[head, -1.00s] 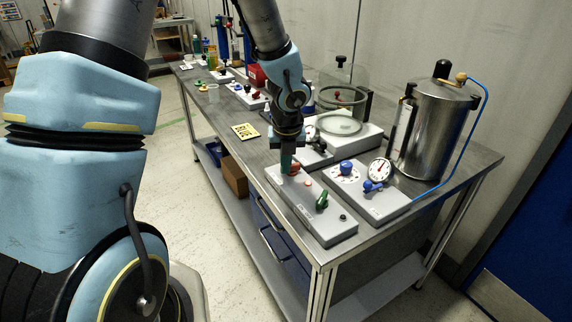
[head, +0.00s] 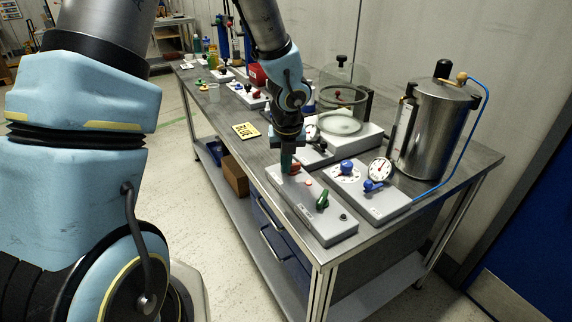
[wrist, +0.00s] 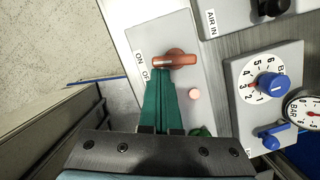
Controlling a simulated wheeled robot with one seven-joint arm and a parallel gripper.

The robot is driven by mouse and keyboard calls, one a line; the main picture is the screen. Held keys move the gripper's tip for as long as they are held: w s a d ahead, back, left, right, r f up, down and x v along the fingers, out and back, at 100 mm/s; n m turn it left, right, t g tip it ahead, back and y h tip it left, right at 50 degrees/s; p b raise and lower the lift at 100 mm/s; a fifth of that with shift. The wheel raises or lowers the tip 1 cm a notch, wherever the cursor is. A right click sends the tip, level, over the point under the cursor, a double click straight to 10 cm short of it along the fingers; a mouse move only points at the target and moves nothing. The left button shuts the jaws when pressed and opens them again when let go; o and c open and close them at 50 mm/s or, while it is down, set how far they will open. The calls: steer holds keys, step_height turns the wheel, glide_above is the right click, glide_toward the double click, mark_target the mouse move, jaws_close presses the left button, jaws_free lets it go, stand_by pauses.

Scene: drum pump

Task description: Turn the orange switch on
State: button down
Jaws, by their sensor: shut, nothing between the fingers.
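The orange switch (wrist: 178,60) is a rotary handle on a light grey panel box (wrist: 165,30). In the wrist view its bar lies nearly level, its left end pointing toward the ON and OFF labels (wrist: 142,66). My finger covers part of the OFF label. My gripper (wrist: 164,72) has its green fingers together, with nothing between them. Its tips are at the left part of the bar, on its lower side; I cannot tell whether they touch it. In the head view the switch (head: 296,168) is just right of my gripper (head: 286,170).
The same box carries a pink button (wrist: 194,94) and a green handle (head: 322,201). To the right are a box with a blue knob (head: 347,167), a gauge (head: 380,170) and a steel tank (head: 433,125).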

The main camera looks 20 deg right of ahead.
steer(key=shift+d, duration=0.1)
stand_by(0.3)
steer(key=shift+w+d+p, duration=0.2)
steer(key=shift+d+p, duration=0.1)
steer(key=shift+d, duration=0.45)
steer(key=shift+r, duration=0.1)
steer(key=shift+s, duration=0.1)
